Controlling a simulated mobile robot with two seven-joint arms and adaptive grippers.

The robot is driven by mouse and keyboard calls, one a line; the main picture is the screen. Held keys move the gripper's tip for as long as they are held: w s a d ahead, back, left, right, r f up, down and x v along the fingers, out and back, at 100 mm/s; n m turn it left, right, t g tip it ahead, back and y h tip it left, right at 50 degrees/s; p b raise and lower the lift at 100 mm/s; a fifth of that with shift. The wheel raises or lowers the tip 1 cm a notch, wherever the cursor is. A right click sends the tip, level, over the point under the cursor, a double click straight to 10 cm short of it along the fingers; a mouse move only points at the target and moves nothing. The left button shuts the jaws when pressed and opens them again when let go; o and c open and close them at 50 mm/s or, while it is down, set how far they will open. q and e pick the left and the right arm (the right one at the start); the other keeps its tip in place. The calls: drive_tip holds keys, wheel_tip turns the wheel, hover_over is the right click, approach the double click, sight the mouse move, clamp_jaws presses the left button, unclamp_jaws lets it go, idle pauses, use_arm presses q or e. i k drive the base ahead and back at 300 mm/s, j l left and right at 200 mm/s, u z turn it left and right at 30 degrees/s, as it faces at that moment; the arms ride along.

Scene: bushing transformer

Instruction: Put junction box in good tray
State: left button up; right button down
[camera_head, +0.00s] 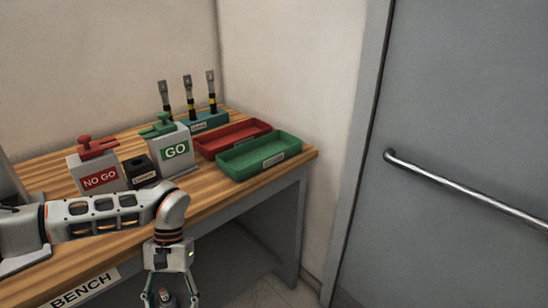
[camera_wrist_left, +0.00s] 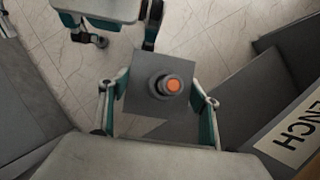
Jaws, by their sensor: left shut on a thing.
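My left gripper (camera_head: 168,300) hangs at the bottom of the head view, in front of the bench and below its top. In the left wrist view the left gripper (camera_wrist_left: 158,108) is shut around a grey square part with a round post and orange top, which I take as the junction box (camera_wrist_left: 135,87). In the head view only a small grey bit of it shows between the fingers. The green tray (camera_head: 245,169), which I take as the good tray, lies empty at the bench's right end; its label is too small to read.
A red tray (camera_head: 212,139) lies behind the green one. A GO gauge (camera_head: 176,152), a NO GO gauge (camera_head: 98,179) and a small black block (camera_head: 141,172) stand left of the trays. A teal rack (camera_head: 208,122) holds upright tools. A grey door is at right.

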sight(280, 149)
drive_tip(key=i+l+z, duration=0.3)
drive_tip(key=i+l, duration=0.4)
